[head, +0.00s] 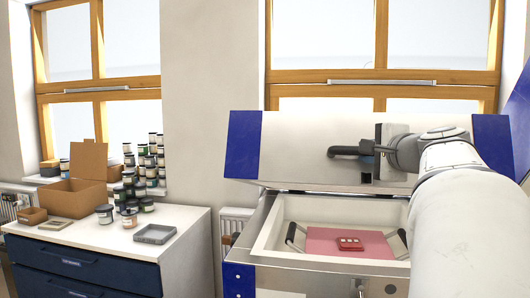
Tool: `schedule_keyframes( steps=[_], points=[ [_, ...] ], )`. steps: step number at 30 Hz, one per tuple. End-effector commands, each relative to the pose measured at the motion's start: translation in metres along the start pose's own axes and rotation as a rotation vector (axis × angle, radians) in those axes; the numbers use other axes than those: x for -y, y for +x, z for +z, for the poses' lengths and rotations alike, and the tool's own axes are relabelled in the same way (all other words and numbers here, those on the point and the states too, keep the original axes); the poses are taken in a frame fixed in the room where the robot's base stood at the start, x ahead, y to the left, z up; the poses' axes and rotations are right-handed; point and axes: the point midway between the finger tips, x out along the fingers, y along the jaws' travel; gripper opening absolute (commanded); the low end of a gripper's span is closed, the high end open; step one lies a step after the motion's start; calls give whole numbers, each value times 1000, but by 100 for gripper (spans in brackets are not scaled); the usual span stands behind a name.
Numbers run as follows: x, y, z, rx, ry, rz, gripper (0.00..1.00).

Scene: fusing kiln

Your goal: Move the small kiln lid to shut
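The small kiln (245,250) stands at the right with its chamber open. Its lid (300,147), silver with blue corners, is raised above the back of the chamber. A dark bar (346,151) shows in front of the lid's face, by a dark upright plate on it. My arm reaches in from the right, and my gripper (376,150) is at this dark bar and plate. The fingers are too small and dark to tell from the handle, so I cannot tell whether they are shut on it.
A pink shelf (322,247) with a small red piece (349,243) lies inside the chamber. At the left, a white-topped drawer cabinet (110,241) carries a cardboard box (75,199), several jars and a grey tray (155,234). Windows and a wall are behind.

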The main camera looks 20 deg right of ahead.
Motion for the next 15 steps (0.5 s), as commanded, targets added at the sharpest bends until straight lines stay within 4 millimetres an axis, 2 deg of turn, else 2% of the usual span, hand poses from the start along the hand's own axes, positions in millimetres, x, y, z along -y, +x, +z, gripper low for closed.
schedule_keyframes(
  steps=[5, 6, 13, 15],
  points=[
    [1, 0, 0, 0, 0, 0, 0],
    [1, 0, 0, 0, 0, 0, 22],
    [1, 0, 0, -1, 0, 0, 41],
    [1, 0, 0, -1, 0, 0, 41]
  ],
)
